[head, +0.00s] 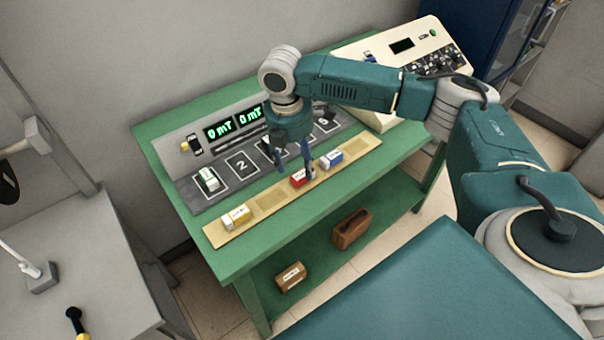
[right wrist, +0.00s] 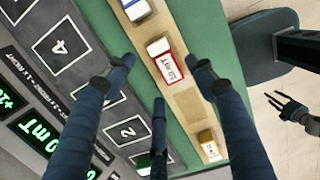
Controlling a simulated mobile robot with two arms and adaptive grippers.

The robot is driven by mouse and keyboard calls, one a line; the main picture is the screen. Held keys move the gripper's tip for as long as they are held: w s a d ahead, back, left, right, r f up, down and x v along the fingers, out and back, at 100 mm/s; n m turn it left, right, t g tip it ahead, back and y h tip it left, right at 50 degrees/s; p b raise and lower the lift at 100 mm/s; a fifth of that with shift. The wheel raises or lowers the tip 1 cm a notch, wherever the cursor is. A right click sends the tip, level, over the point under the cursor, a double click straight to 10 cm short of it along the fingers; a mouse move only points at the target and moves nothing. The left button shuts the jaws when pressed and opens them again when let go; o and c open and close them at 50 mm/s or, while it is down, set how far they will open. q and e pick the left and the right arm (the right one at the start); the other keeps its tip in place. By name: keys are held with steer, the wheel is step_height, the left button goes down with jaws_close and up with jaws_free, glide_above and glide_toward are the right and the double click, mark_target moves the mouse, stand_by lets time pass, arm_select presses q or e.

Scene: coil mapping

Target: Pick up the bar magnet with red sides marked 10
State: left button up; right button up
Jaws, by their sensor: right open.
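The bar magnet with red sides (head: 299,178) lies on the tan strip near the table's front edge. In the right wrist view the red magnet (right wrist: 166,61) shows a white label reading 10 mT. My right gripper (head: 294,168) is open above the strip, its fingers pointing down near the red magnet. In the right wrist view the right gripper (right wrist: 158,72) has its blue fingers spread, with the magnet showing between the tips and nothing held. Whether any finger touches it is not clear.
A blue magnet (head: 331,159) and a yellow magnet (head: 237,217) lie on the same tan strip (head: 268,199), either side of the red one. A green magnet (head: 208,180) sits on the grey numbered panel (head: 226,187). A cream console (head: 385,62) stands at the back right.

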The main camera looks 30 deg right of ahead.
mark_target(301, 172)
steer(key=shift+s+d+f, duration=0.15)
steer(key=shift+d+f, duration=0.05)
steer(key=shift+f, duration=0.35)
steer(key=shift+s+d+f, duration=0.15)
steer(key=shift+f, duration=0.4)
steer(key=shift+f+p, duration=0.3)
steer(key=shift+f, duration=0.25)
steer(key=shift+w, duration=0.1)
steer(key=c, duration=1.3)
arm_select(q)
steer(key=shift+w+r, duration=0.55)
steer(key=shift+w, duration=0.25)
